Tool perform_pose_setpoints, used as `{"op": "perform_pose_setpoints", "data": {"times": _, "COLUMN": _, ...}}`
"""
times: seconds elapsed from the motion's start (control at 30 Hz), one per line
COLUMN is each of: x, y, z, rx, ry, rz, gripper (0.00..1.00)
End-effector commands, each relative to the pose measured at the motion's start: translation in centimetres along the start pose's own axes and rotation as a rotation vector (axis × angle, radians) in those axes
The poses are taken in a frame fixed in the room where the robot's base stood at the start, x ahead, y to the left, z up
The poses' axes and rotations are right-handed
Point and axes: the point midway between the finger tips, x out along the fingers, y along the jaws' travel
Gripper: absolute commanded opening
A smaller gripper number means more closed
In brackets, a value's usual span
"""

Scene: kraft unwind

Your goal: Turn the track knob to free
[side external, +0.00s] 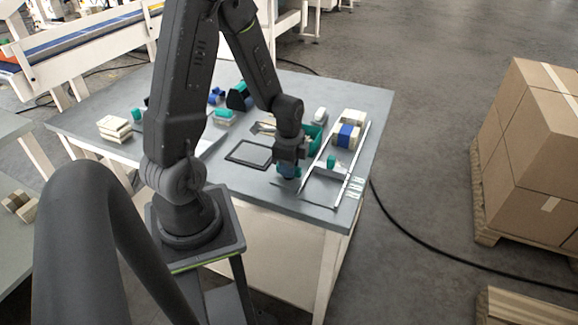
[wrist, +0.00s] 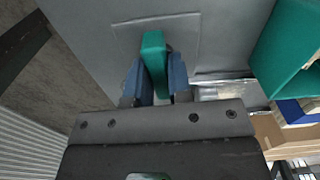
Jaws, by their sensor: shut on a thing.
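The track knob (wrist: 153,48) is a teal bar on a thin square plate (wrist: 183,31) on the grey table, seen in the wrist view. My gripper (wrist: 154,75) is shut on it, with one blue finger on each side. The bar's top edge stands clear beyond the fingertips. In the side external view my gripper (side external: 288,174) points down at the table's near edge, left of a metal rail track (side external: 321,153), and hides the knob. I cannot read any marking for the knob's positions.
Cream blocks with a blue band (side external: 346,134) sit between the rails. A dark flat frame (side external: 249,153) lies left of my gripper. A small teal piece (side external: 331,161) is by the rail.

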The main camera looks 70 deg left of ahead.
Motion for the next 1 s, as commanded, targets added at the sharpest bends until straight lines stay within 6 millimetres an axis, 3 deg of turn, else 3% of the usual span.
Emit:
{"op": "perform_pose_setpoints", "data": {"times": 0.33, "x": -0.05, "y": -0.02, "z": 0.03, "rx": 0.002, "ry": 0.000, "rz": -0.001, "gripper": 0.00}}
{"op": "perform_pose_setpoints", "data": {"times": 0.37, "x": -0.05, "y": -0.02, "z": 0.03, "rx": 0.002, "ry": 0.000, "rz": -0.001, "gripper": 0.20}}
{"op": "perform_pose_setpoints", "data": {"times": 0.63, "x": -0.02, "y": -0.02, "z": 0.01, "rx": 0.001, "ry": 0.000, "rz": -0.001, "gripper": 0.45}}
{"op": "perform_pose_setpoints", "data": {"times": 1.0, "x": -0.95, "y": -0.11, "z": -0.02, "rx": 0.001, "ry": 0.001, "rz": -0.004, "gripper": 0.45}}
